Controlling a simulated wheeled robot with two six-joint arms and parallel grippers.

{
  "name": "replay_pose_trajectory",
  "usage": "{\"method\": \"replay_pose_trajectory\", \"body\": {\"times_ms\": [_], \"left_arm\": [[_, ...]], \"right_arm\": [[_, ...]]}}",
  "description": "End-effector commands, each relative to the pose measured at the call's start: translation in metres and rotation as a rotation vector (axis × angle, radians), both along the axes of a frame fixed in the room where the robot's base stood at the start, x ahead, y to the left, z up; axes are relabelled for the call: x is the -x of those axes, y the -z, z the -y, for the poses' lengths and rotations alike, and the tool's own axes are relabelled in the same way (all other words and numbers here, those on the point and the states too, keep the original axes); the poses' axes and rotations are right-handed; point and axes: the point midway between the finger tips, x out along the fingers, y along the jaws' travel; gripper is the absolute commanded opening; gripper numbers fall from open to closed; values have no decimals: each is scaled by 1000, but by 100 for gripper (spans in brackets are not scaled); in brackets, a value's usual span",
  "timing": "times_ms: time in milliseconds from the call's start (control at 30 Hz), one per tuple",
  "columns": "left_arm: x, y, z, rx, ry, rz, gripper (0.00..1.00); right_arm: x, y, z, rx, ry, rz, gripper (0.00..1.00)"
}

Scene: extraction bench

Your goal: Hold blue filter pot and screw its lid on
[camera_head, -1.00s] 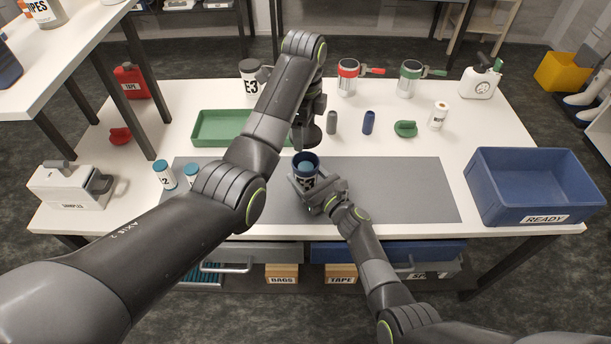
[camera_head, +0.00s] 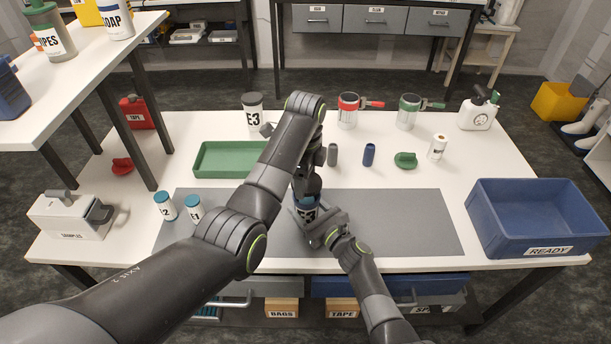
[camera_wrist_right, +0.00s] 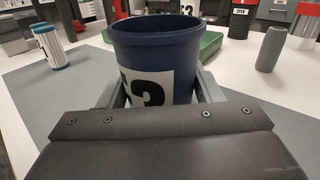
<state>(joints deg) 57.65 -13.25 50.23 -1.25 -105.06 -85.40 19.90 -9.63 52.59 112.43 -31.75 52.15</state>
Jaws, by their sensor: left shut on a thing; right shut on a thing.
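The blue filter pot (camera_head: 306,213), with a white label, stands upright over the grey mat near its middle. My right gripper (camera_head: 318,224) is shut around its body from the front right. In the right wrist view the pot (camera_wrist_right: 152,48) sits between the two fingers and its blue rim shows. My left gripper (camera_head: 307,178) points down directly above the pot, shut on a dark round piece, seemingly the lid (camera_head: 307,190).
Two small white jars with blue lids (camera_head: 165,206) stand left on the mat (camera_head: 400,220). A green tray (camera_head: 215,172) lies behind the left arm. Small grey and blue cylinders (camera_head: 369,154) stand behind the mat. The blue READY bin (camera_head: 540,245) is at right. The mat's right side is clear.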

Motion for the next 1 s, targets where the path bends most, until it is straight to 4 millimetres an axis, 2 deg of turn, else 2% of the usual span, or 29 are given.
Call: {"method": "replay_pose_trajectory", "body": {"times_ms": [267,1000], "left_arm": [[1,16,0,-1,0,-2,46],[0,20,0,1,0,0,46]], "right_arm": [[0,0,0,1,0,1,18],[0,0,0,1,0,1,18]]}}
